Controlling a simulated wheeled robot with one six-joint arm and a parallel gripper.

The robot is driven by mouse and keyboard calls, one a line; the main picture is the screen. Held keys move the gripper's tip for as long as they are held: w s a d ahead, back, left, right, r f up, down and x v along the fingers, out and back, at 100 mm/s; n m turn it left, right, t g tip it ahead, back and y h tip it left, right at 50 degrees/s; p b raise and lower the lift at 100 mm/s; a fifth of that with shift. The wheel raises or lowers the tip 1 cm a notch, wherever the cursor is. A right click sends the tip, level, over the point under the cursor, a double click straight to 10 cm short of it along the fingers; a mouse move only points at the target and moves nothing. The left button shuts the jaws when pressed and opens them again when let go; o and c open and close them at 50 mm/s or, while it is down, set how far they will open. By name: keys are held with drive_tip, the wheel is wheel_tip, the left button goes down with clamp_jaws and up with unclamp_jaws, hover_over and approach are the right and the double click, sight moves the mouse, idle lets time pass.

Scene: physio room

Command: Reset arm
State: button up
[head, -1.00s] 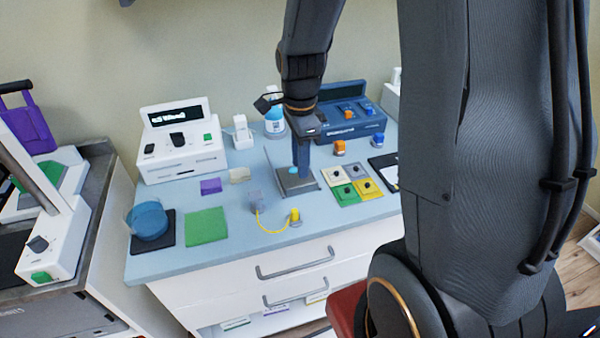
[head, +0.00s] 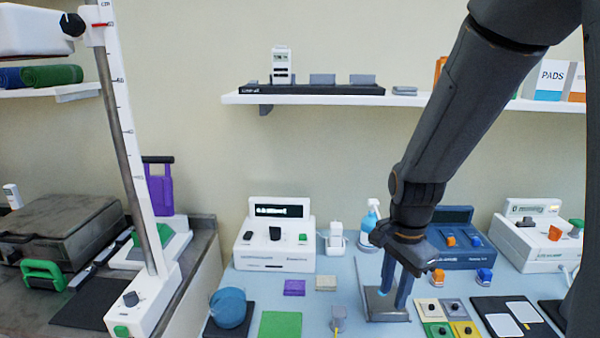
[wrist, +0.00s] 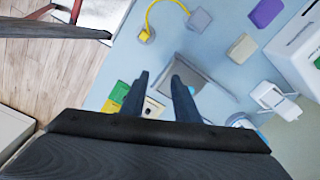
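My gripper (head: 393,290) hangs over the light-blue counter (head: 345,270) in the head view, fingers pointing down. Its two dark fingers stand apart with nothing held between them, as the wrist view (wrist: 160,78) also shows. In the head view the fingers overlap a grey plate stand (head: 388,316); it shows beyond the fingertips in the wrist view (wrist: 203,75). I cannot tell the exact height of the fingertips above the stand. The upper arm runs up to the top right.
Near the gripper are a white console (head: 275,243), a blue console (head: 462,243), orange (head: 438,277) and blue (head: 484,276) knobs, and coloured square pads (head: 463,328). A spray bottle (head: 370,225) stands behind. A wall shelf (head: 310,98) is above. A white upright post stand (head: 135,180) is left.

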drive_tip(key=s+a+n+t, duration=0.1)
drive_tip(key=s+n, duration=0.5)
drive_tip(key=n, duration=0.7)
drive_tip(key=shift+s+a+n+b, duration=0.3)
drive_tip(key=shift+s+a+b, duration=0.15)
drive_tip(key=shift+a, duration=0.2)
drive_tip(key=shift+r, duration=0.1)
drive_tip(key=shift+c, duration=0.3)
idle(1.5)
